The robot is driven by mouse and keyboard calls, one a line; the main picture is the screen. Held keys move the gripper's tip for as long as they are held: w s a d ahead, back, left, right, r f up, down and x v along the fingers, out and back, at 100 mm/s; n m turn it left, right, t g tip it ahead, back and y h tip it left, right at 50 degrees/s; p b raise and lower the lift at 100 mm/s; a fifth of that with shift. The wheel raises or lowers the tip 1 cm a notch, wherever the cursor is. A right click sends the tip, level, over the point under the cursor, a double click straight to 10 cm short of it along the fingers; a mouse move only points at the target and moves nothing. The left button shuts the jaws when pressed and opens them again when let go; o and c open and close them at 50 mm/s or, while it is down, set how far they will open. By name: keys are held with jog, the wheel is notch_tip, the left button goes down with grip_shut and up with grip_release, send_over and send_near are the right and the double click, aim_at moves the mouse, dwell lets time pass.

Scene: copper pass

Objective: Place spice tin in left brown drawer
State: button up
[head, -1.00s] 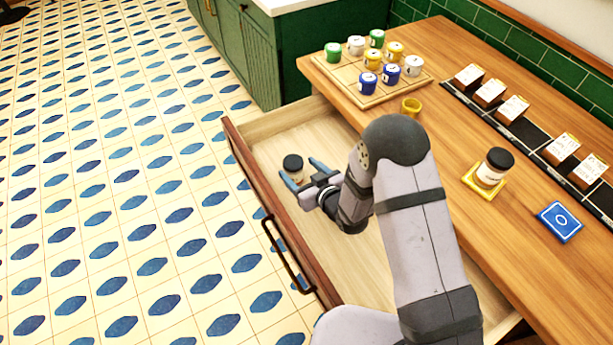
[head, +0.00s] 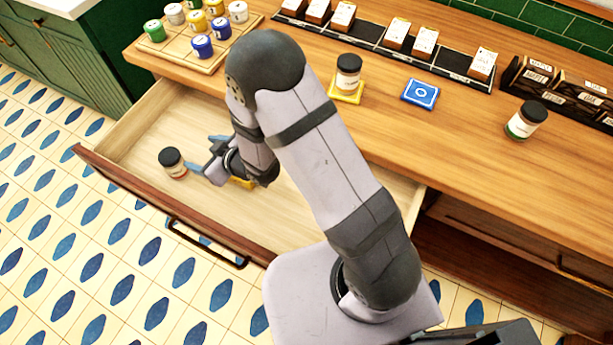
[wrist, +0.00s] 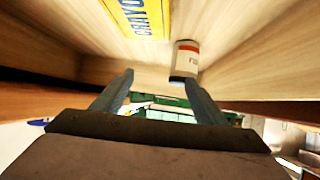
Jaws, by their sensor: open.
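The spice tin, a small jar with a black lid and pale label (head: 173,164), stands upright in the open brown drawer (head: 140,172), near its front left. It also shows in the wrist view (wrist: 185,62), beyond the right fingertip. My gripper (head: 204,156) is open and empty, low over the drawer. Its blue fingers are to the right of the tin and seem apart from it; the wrist view shows the fingers (wrist: 158,82) spread. My arm hides part of the drawer's inside.
A yellow crayon box (wrist: 140,18) lies in the drawer, partly behind my gripper. On the counter, another black-lidded jar (head: 348,72) stands on a yellow coaster, a blue coaster (head: 421,94) lies right of it, and a green-banded jar (head: 525,120) stands further right. Paint pots sit on a board (head: 208,64).

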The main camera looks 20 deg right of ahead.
jog(key=s+d+r+m+g+h, duration=0.1)
jog(key=d+r+m+g+h, duration=0.2)
jog(key=d, duration=0.8)
jog(key=s+d+r+m+g+h, duration=0.2)
jog(key=s+d+g, duration=0.1)
jog(key=s+d, duration=0.4)
jog(key=s+d+r+m+g+h, duration=0.2)
jog(key=s+d, duration=0.4)
jog(key=s, duration=0.8)
jog(key=shift+s+d+r+m+g, duration=0.15)
jog(key=shift+d+r+m+g, duration=0.2)
jog(key=shift+r+m+g, duration=0.2)
notch_tip(320, 180, up, 4)
jog(key=p, duration=0.4)
jog(key=shift+r+p, duration=0.2)
jog(key=shift+p, duration=0.1)
jog(key=shift+c, duration=0.6)
